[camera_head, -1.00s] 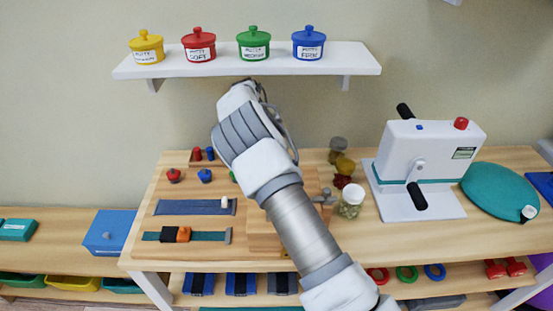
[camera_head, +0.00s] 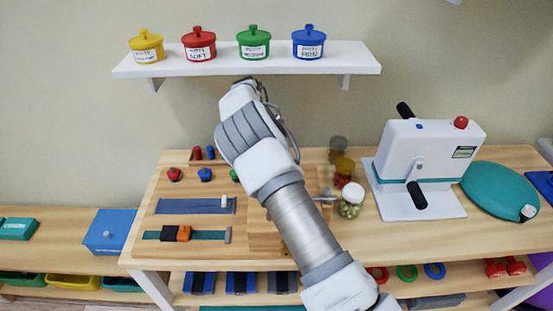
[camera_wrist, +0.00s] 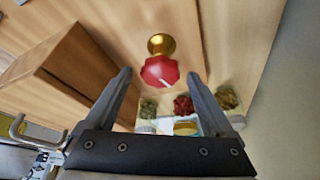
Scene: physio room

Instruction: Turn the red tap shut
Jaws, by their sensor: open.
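In the wrist view, a red tap knob (camera_wrist: 159,72) with a faceted rim and a short white mark stands on a round brass base (camera_wrist: 161,44) on a wooden surface. My gripper (camera_wrist: 157,78) is open, with one finger on either side of the knob and a gap at both sides. I cannot tell its depth relative to the knob. In the head view my arm covers the middle of the board and hides my fingertips. I cannot make out this brass-based tap there.
In the head view, a wooden board (camera_head: 200,218) carries small knobs and sliding straps. Several jars (camera_head: 350,199) stand right of my arm, near a white machine (camera_head: 425,150). A shelf (camera_head: 230,68) with lidded pots hangs above. A wooden block (camera_wrist: 70,75) is left in the wrist view.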

